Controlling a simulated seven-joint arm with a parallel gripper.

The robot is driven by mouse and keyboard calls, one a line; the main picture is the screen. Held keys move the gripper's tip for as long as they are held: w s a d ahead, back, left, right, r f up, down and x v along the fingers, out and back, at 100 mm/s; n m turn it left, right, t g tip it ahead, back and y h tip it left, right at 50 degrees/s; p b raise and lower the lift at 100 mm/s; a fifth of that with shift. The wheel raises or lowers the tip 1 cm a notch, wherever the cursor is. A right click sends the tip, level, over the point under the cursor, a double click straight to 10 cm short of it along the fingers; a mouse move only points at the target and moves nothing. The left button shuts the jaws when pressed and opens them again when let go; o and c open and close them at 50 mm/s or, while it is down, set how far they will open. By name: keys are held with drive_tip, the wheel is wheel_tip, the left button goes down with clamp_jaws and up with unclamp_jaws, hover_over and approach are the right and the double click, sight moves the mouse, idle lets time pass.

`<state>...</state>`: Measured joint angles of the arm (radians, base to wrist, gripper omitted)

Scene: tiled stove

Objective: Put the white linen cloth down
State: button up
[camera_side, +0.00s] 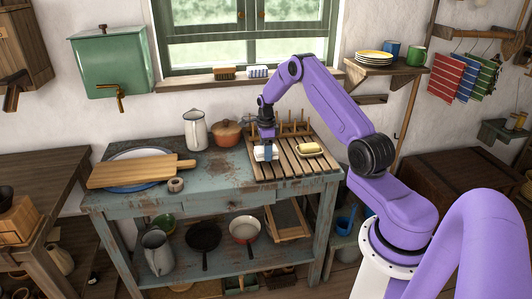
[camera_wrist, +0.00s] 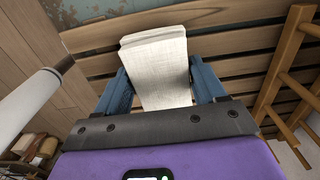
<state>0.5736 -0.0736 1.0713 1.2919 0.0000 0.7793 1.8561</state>
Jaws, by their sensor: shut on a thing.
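The white linen cloth (camera_side: 266,153) is a small folded bundle at the left part of the slatted wooden rack (camera_side: 292,173) on the worn blue table. In the wrist view the folded cloth (camera_wrist: 158,65) sits between the two blue fingers of my gripper (camera_wrist: 160,88). My gripper (camera_side: 268,150) points down and is shut on the cloth. The cloth is at or just above the slats; I cannot tell whether it touches them.
A yellow block on a small dish (camera_side: 309,149) lies on the rack right of the cloth. Upright pegs (camera_side: 295,129) stand behind. A terracotta pot (camera_side: 227,134) and a white jug (camera_side: 196,130) stand to the left. The front slats are clear.

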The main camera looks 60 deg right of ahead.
drive_tip(key=shift+f, duration=0.6)
drive_tip(key=shift+f, duration=0.25)
drive_tip(key=o, duration=1.1)
drive_tip(key=shift+o, duration=0.2)
